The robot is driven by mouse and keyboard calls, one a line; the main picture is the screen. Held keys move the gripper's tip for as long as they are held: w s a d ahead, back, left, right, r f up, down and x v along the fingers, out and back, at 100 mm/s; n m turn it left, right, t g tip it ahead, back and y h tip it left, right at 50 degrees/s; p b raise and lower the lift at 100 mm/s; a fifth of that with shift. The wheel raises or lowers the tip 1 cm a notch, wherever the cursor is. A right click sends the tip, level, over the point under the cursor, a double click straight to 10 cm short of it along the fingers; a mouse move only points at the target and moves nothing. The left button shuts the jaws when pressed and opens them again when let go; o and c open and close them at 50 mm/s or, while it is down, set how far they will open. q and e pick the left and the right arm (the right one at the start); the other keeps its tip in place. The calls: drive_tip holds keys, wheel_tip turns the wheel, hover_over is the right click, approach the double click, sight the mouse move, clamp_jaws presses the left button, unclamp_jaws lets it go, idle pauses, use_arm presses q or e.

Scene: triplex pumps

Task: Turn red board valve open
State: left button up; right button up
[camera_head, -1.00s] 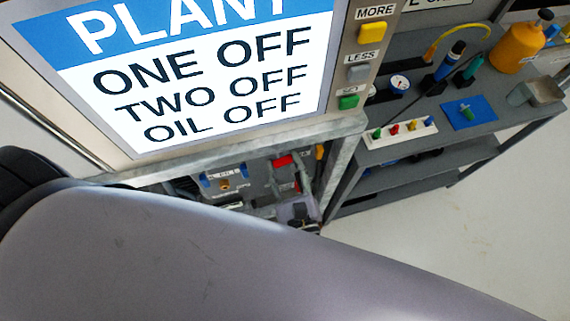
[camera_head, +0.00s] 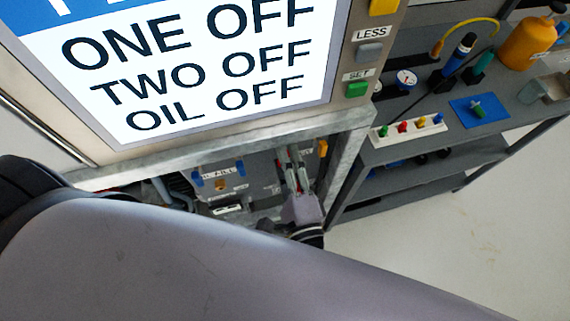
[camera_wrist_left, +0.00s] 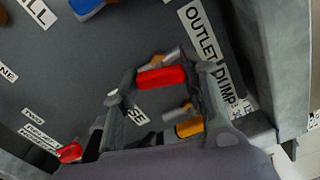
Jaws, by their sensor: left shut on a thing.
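The red valve handle (camera_wrist_left: 160,78) lies on the dark board, between the two fingers of my left gripper (camera_wrist_left: 162,88) in the left wrist view. The fingers are shut on it, one at each end. In the head view my left gripper (camera_head: 291,162) reaches into the opening under the big screen, and its fingers mostly cover the red handle. My right gripper is in neither view.
A yellow handle (camera_wrist_left: 189,128) sits close below the red one, near the right finger. A second red part (camera_wrist_left: 69,152) is at lower left, a blue part (camera_wrist_left: 86,8) at the top. A frame post (camera_head: 345,165) stands right of my gripper.

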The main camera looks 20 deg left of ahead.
use_arm(q)
drive_tip(key=n+b, duration=0.2)
drive_tip(key=n, duration=0.1)
drive_tip(key=shift+f, duration=0.15)
drive_tip(key=shift+n, duration=0.4)
drive_tip(key=o, duration=1.1)
drive_tip(key=shift+o, duration=0.3)
